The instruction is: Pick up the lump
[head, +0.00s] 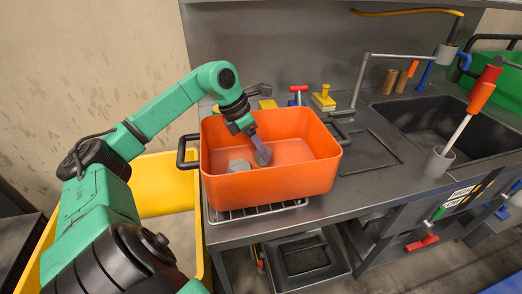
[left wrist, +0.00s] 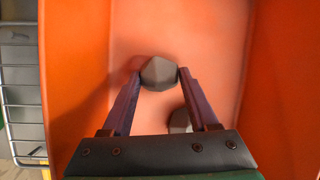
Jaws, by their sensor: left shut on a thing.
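My left gripper (head: 261,150) reaches down into the orange bin (head: 270,186) on the steel counter. In the left wrist view the gripper (left wrist: 158,77) has its two purple fingers closed on a grey, angular lump (left wrist: 159,72), one fingertip on each side. In the head view this held lump (head: 263,157) shows at the fingertips. A second grey lump (head: 238,165) lies on the bin floor to the left. It also shows partly in the left wrist view (left wrist: 181,121), behind the fingers' base. My right gripper is in neither view.
The bin's walls stand close around the gripper. The bin sits on a wire rack (head: 262,211). A yellow container (head: 166,185) is at the left. At the right are a sink (head: 437,122), a faucet (head: 380,57) and a grey cup (head: 439,160) with an orange-handled tool.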

